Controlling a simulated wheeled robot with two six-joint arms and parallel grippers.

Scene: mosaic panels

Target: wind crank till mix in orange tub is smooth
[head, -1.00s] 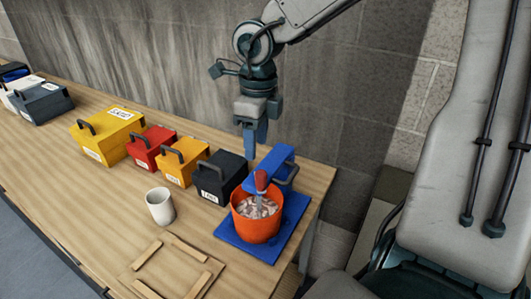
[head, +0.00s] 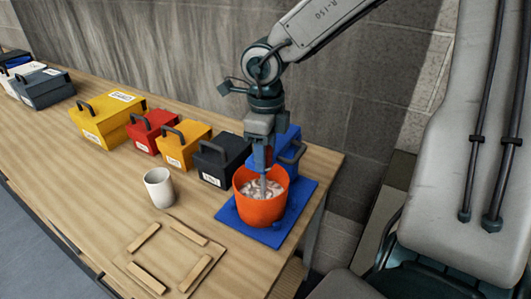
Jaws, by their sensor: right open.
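The orange tub (head: 259,208) stands on a blue base (head: 236,226) near the right end of the table. The mix (head: 256,190) in it looks lumpy, with pale chunks. A blue mixer stand (head: 287,143) rises behind the tub, and a grey shaft reaches down into the mix. My left gripper is not in view.
A black box (head: 212,169), a small yellow box (head: 178,155), a red box (head: 147,140) and a larger yellow box (head: 98,132) line the table's back. A white cup (head: 159,189) stands left of the tub. Wooden strips (head: 145,237) form a square in front.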

